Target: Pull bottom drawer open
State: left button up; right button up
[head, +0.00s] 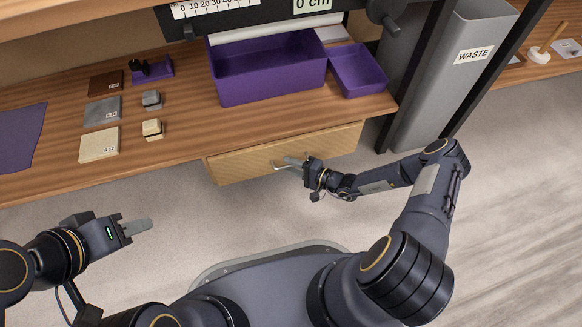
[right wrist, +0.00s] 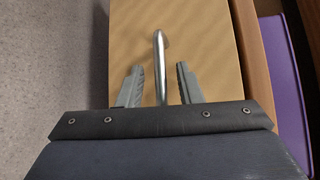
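A light wood drawer front (head: 235,167) shows under the table's front edge; it also fills the middle of the right wrist view (right wrist: 200,40). I cannot tell whether other drawers lie below it. Its metal bar handle (head: 278,166) runs between the fingers of my right gripper (head: 293,163). In the right wrist view, the handle (right wrist: 160,60) has a gap on each side to the open fingers (right wrist: 159,85). My left gripper (head: 138,228) is in front of the table at the left, away from the drawer; its finger gap is not clear.
The wooden table (head: 190,130) carries a purple bin (head: 265,80), a smaller purple tray (head: 358,75), several sample tiles and small blocks. A grey waste bin (head: 440,80) and dark posts stand right of the drawer.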

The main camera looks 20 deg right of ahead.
jog(key=shift+w+a, duration=0.1)
pick_arm(q)
jog(key=shift+f, duration=0.1)
pick_arm(e)
grip_shut()
dwell(0.3)
